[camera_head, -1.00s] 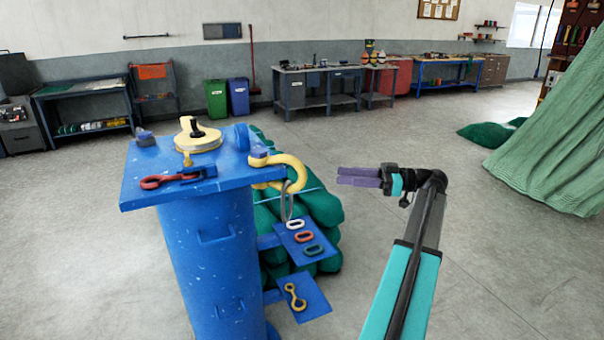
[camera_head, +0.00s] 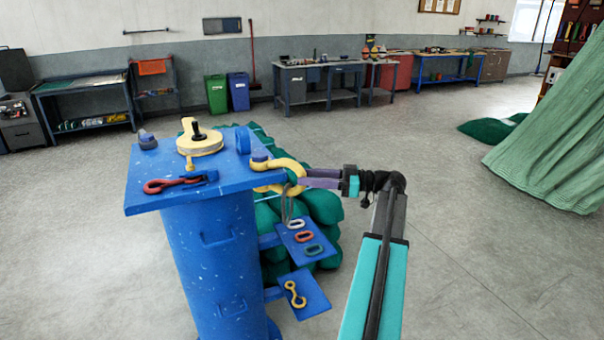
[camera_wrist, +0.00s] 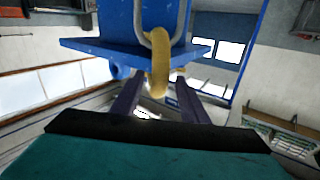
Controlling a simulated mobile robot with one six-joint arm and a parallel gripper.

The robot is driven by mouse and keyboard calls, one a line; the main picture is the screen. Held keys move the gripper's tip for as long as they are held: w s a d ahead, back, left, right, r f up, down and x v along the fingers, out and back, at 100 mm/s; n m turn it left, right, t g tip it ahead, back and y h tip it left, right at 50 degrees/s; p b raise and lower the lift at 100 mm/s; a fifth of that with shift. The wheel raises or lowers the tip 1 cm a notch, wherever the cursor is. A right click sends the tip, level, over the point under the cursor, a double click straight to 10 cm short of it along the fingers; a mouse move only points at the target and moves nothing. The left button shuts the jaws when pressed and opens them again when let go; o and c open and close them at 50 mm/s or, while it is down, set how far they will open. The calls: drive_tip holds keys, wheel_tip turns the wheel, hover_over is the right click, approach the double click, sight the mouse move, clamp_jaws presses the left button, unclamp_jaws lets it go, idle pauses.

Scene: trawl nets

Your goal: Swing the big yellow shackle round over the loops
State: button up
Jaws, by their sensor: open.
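The big yellow shackle (camera_head: 284,172) sits at the right edge of the blue stand's top (camera_head: 150,199), its bow reaching out to the right. A grey metal loop (camera_head: 287,208) hangs below it. My gripper (camera_head: 304,179) is at the shackle's bow from the right. In the wrist view the yellow bow (camera_wrist: 158,70) lies between the two purple fingers of my gripper (camera_wrist: 160,95). The fingers stand apart, with a gap on both sides of the bow. I cannot tell whether either finger touches it.
A yellow sheave (camera_head: 200,143) and a red hook (camera_head: 172,184) are on the stand's top. Small coloured links (camera_head: 303,237) lie on a blue shelf below. Green netting (camera_head: 320,205) is bundled behind the stand.

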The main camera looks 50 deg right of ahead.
drive_tip(key=shift+p+x, duration=0.3)
drive_tip(key=shift+x, duration=0.95)
clamp_jaws()
